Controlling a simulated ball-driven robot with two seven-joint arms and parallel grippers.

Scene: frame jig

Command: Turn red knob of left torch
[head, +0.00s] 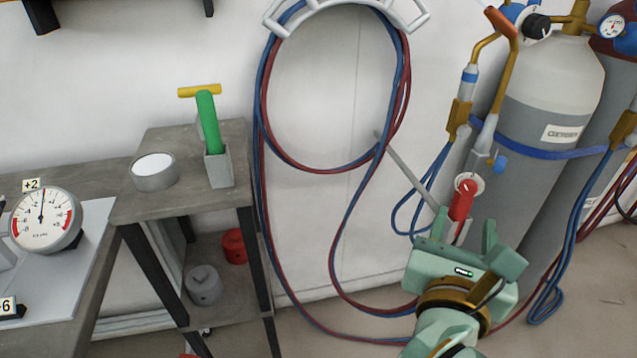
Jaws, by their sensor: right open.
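A torch with a grey body (483,140) stands upright in front of the oxygen cylinder, at the right of the head view. A small blue knob (500,164) is on its side. A red knob (461,202) with a pale round face at its top shows lower down, below the grey body. My right gripper (465,228) is open just below the red knob, with one finger on each side of its lower end. I cannot tell whether the fingers touch it. The lower end of the torch is hidden behind the gripper. My left gripper is not in view.
Red and blue hoses (262,120) hang from a white wall hook (345,4). A grey oxygen cylinder (548,85) stands behind the torch. A thin grey rod (405,170) slants left of the gripper. A shelf stand (190,200) and a gauge (45,220) are at left.

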